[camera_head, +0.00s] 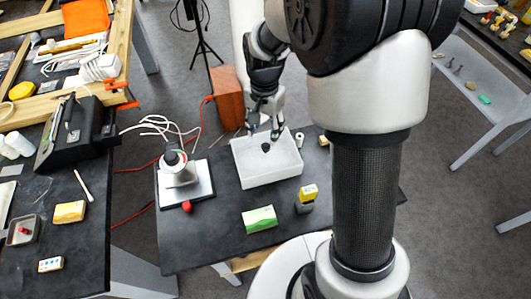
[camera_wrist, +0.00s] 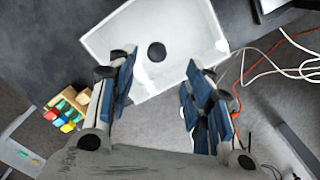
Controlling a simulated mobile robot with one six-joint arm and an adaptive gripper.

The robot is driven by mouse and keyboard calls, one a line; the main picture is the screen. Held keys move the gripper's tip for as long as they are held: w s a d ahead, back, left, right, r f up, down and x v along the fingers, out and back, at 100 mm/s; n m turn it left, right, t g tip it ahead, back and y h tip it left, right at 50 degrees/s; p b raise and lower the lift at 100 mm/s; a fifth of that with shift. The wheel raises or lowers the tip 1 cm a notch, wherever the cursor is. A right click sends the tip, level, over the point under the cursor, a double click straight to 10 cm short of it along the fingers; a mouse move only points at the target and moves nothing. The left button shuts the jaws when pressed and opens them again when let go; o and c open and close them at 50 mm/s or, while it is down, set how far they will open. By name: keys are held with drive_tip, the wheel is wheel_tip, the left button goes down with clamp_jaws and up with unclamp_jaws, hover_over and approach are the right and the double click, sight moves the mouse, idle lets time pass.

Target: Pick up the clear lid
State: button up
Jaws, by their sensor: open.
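The clear lid appears to be the pale, box-shaped cover (camera_head: 270,174) on the dark table, with a dark round knob (camera_head: 266,147) near its middle. In the wrist view the pale cover (camera_wrist: 205,35) lies beyond the fingers, with the dark knob (camera_wrist: 157,51) showing between the two fingertips. My gripper (camera_head: 265,132) is above the cover, pointing down, with its fingers spread apart. In the wrist view my gripper (camera_wrist: 160,68) has blue-padded fingers, open and empty. I cannot tell how far the fingertips are above the knob.
A white device (camera_head: 178,172) on a base stands left of the cover. A green-and-white block (camera_head: 260,219) and a yellow-topped item (camera_head: 307,196) sit in front. An orange-brown box (camera_head: 228,95) stands behind. Loose white cables (camera_head: 160,126) lie at the left. Colourful small blocks (camera_wrist: 68,112) show in the wrist view.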

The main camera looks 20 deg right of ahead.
sight(265, 145)
drive_tip(key=shift+s+d+f+b, duration=0.15)
drive_tip(key=shift+f+b, duration=0.5)
drive_tip(key=shift+f, duration=0.85)
drive_tip(key=shift+s+a+f+b, duration=0.1)
drive_tip(key=shift+f+b, duration=0.5)
drive_tip(key=shift+f, duration=0.9)
drive_tip(key=shift+r, duration=0.1)
drive_tip(key=shift+c, duration=0.2)
clamp_jaws()
